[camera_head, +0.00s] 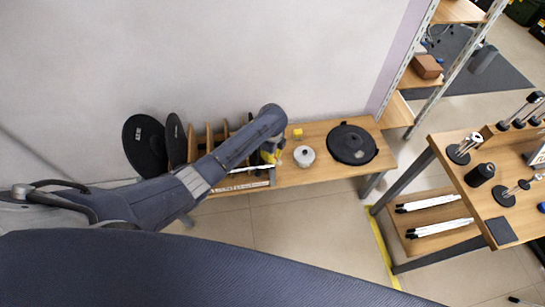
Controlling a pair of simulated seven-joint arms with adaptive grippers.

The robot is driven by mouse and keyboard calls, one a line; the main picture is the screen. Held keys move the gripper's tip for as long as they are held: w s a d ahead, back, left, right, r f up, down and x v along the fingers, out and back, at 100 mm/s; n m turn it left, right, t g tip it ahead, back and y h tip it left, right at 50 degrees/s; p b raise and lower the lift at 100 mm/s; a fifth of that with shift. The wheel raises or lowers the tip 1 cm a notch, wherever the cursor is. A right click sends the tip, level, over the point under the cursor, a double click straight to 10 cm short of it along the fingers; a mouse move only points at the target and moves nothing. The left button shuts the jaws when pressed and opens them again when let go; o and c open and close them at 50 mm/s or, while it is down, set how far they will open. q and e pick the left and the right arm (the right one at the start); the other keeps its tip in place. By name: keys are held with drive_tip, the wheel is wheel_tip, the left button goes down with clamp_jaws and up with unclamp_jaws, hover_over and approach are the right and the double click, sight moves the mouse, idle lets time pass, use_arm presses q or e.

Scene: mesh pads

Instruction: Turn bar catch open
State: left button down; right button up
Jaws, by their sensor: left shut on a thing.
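My left arm comes in from the left over the wooden bench. A thin pale bar (248,169) runs along the front of the rack to the gripper. I cannot tell how the catch is turned. My right gripper is not in view.
The rack (209,138) has upright dividers, with black discs (144,143) to its left. A second table (455,185) stands right, past open floor.

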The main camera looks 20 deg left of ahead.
use_arm(q)
drive_tip(key=n, duration=0.4)
drive_tip(key=shift+n, duration=0.3)
drive_tip(key=shift+w+n, duration=0.1)
drive_tip(key=shift+n, duration=1.5)
drive_tip(key=c, duration=1.5)
unclamp_jaws()
drive_tip(key=shift+r, duration=0.1)
wheel_tip(320, 180, up, 12)
drive_tip(key=shift+f, duration=0.1)
